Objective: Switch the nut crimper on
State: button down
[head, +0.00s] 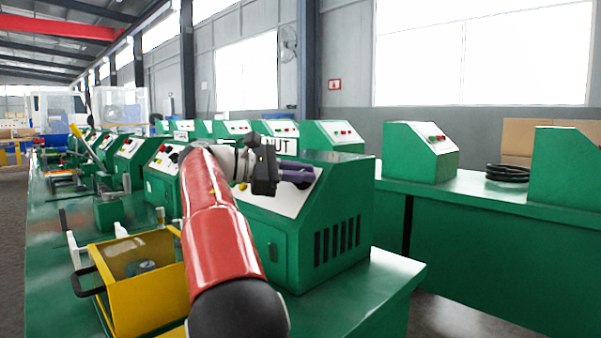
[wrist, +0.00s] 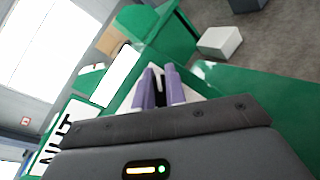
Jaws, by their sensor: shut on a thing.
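The nut crimper (head: 300,235) is a green cabinet with a sloped white panel and side vents, in the middle of the head view. A sign reading NUT (head: 281,146) stands on its top; the sign also shows at the lower left of the wrist view (wrist: 52,148). My gripper (head: 306,176) is at the panel, its purple fingers pointing to the right. In the wrist view the fingers (wrist: 160,80) are closed around a small dark part, seemingly a knob on the white panel. The fingers and gripper body hide most of that part and its setting.
More green machines stand in a row behind, one with red buttons (head: 424,146) on the right bench. A yellow-framed device (head: 145,298) sits left of my arm on the green bench (head: 375,298). A cardboard box (head: 517,140) is at the far right.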

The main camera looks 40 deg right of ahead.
jog(key=shift+f+m+g+y, duration=0.25)
jog(key=shift+m+y, duration=0.25)
jog(key=shift+m, duration=0.25)
jog(key=shift+f+m+g+y, duration=0.1)
jog(key=shift+m+g+y, duration=0.15)
jog(key=shift+m+y, duration=0.4)
jog(key=shift+a+m, duration=0.1)
jog(key=shift+m, duration=0.2)
jog(key=c, duration=1.4)
grip_release()
jog(key=shift+c, duration=0.2)
jog(key=shift+r, duration=0.1)
jog(key=shift+r, duration=0.1)
